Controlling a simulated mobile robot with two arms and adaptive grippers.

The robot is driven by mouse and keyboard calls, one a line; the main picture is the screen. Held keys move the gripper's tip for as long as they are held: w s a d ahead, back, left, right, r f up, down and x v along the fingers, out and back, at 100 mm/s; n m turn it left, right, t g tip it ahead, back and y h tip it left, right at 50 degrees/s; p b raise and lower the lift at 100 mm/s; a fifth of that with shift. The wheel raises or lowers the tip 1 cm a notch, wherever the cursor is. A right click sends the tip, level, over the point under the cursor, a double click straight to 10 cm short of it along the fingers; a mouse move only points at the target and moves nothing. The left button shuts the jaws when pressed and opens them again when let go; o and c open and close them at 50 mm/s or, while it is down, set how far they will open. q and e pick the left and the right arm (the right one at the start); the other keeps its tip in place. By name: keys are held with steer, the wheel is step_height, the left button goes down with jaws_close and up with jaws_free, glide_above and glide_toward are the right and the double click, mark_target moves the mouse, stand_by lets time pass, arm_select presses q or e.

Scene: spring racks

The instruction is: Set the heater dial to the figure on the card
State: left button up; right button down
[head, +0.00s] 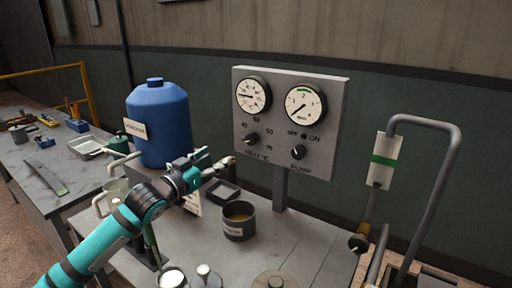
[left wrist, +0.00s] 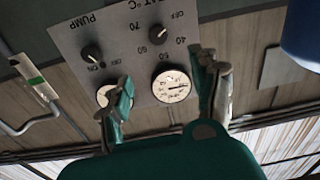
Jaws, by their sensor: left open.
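The grey control panel (head: 240,170) stands on a post at the back of the bench. Its heater dial (head: 251,138) is a black knob at lower left, labelled HEAT °C; it also shows in the left wrist view (left wrist: 159,33), upside down, with OFF, 40, 50, 60 and 70 around it. Its white mark seems to lie on the OFF side. A white card (head: 193,204) stands on the bench, partly hidden behind my left gripper (head: 222,165); its figure cannot be read. My left gripper is open and empty, in front of the panel and apart from the dial.
A pump knob (head: 298,152) and two gauges (head: 304,104) share the panel. A blue container (head: 160,125) stands left of it. A dark pot (head: 239,221) and several lidded vessels are on the bench below. A bent grey pipe (head: 447,170) rises at right.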

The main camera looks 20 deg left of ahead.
arm_select(q)
steer(key=w+f, duration=0.1)
steer(key=f, duration=0.1)
steer(key=p, duration=0.1)
glide_toward(250, 141)
steer(key=w, duration=0.3)
steer(key=w+p, duration=0.1)
steer(key=w, duration=0.2)
steer(key=w+d+p, duration=0.1)
steer(key=w, duration=0.2)
steer(key=shift+w, duration=0.25)
steer(key=shift+w+d+f, duration=0.1)
steer(key=shift+w+f, duration=0.05)
steer(key=shift+w, duration=0.65)
arm_select(e)
steer(key=shift+s+d+r, duration=0.1)
steer(key=shift+r, duration=0.55)
steer(key=shift+s+d+r, duration=0.1)
steer(key=shift+r, duration=0.5)
arm_select(q)
steer(key=c, duration=1.2)
arm_select(e)
steer(key=shift+a, duration=0.15)
